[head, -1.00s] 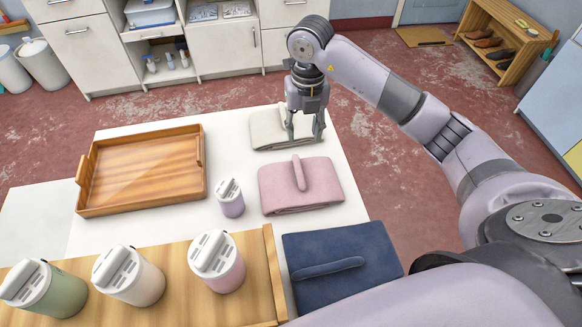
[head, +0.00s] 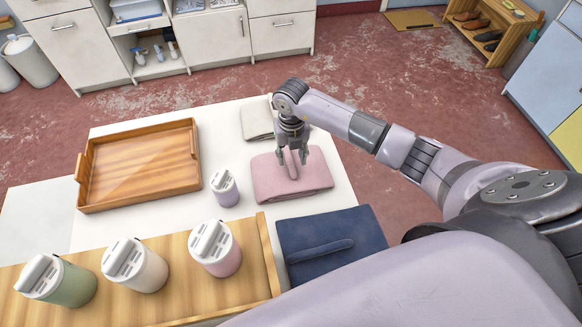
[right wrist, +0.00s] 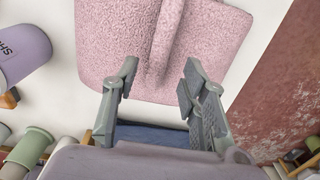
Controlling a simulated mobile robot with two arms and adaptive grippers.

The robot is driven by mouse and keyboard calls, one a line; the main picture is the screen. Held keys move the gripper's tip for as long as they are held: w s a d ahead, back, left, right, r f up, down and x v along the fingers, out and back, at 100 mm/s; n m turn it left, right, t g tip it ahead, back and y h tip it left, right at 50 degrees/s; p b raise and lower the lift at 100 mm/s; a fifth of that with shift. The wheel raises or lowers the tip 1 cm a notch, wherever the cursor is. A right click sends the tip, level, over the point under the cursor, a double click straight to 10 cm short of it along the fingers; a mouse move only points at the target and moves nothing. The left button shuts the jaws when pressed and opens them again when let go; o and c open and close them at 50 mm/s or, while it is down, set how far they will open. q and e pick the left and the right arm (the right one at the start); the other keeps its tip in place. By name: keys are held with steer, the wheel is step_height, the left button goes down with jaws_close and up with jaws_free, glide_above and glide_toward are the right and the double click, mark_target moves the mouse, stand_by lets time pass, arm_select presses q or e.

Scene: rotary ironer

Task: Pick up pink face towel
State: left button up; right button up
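The pink face towel (head: 312,184) lies folded on the white table, with a raised fold standing along its top. It also shows in the right wrist view (right wrist: 120,45), filling the upper middle. My right gripper (head: 293,162) is over the far part of the pink towel, its fingers on either side of the raised fold. In the right wrist view the gripper (right wrist: 155,85) is open, with the fold between and ahead of its fingertips. Whether the fingers touch the towel I cannot tell. My left gripper is not in view.
A navy towel (head: 362,235) lies nearer, a light grey towel (head: 256,122) farther back. A wooden tray (head: 140,168) and a lilac canister (head: 225,190) stand to the left. Several lidded canisters stand on a wooden board (head: 185,285) at the front.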

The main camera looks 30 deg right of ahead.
steer(key=shift+w+a+f, duration=0.1)
steer(key=shift+f, duration=1.3)
steer(key=shift+c, duration=0.2)
jaws_close()
